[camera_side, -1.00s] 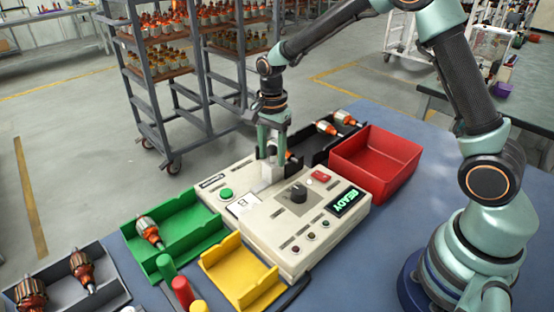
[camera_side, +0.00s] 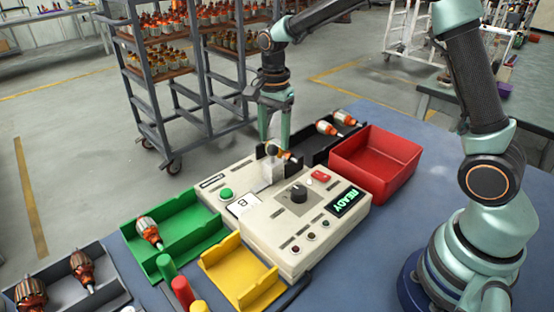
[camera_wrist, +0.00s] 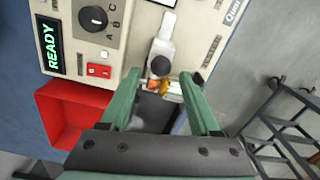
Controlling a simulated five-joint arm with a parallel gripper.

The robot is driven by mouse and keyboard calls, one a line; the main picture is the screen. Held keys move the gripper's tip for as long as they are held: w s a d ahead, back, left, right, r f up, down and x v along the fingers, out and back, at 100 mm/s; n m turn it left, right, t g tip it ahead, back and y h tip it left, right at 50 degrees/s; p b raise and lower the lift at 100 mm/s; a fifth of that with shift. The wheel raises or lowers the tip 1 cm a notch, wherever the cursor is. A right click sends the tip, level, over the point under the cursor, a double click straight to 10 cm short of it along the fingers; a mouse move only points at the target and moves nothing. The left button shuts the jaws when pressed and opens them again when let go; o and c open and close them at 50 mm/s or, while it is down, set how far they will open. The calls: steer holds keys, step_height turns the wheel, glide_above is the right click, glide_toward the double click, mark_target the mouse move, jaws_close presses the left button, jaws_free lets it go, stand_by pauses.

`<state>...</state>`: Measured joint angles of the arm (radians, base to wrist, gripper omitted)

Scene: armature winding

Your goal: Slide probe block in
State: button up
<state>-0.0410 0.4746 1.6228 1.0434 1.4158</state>
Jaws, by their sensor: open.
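The probe block (camera_side: 272,172) is a light grey block with a black round knob (camera_side: 271,150), on the back part of the beige tester (camera_side: 325,225). In the wrist view the block (camera_wrist: 162,46) lies in line with an orange armature (camera_wrist: 158,85), and the knob (camera_wrist: 160,64) shows at the block's armature end. The armature also shows beside the block in the side view (camera_side: 285,155). Whether block and armature touch cannot be told. My gripper (camera_side: 275,138) is open and empty above the knob and armature; its fingers (camera_wrist: 163,78) stand on either side of them in the wrist view.
A red bin (camera_side: 375,160) and a black tray (camera_side: 318,148) with armatures stand behind the tester. A green tray (camera_side: 185,235) holding an armature and a yellow tray (camera_side: 238,270) stand on the left. The tester display (camera_side: 347,203) reads READY.

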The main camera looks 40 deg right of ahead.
step_height(320, 180, up, 7)
steer(key=shift+r, duration=0.15)
stand_by(0.4)
steer(key=s+d+r+n+t, duration=0.1)
steer(key=s+r+n+t, duration=0.1)
steer(key=s+n, duration=0.6)
steer(key=s+d+r+n+t, duration=0.1)
steer(key=s+r+n+t, duration=0.1)
steer(key=s+n, duration=0.5)
steer(key=shift+s+n+t, duration=0.4)
steer(key=shift+s+t, duration=0.4)
steer(key=shift+s, duration=0.05)
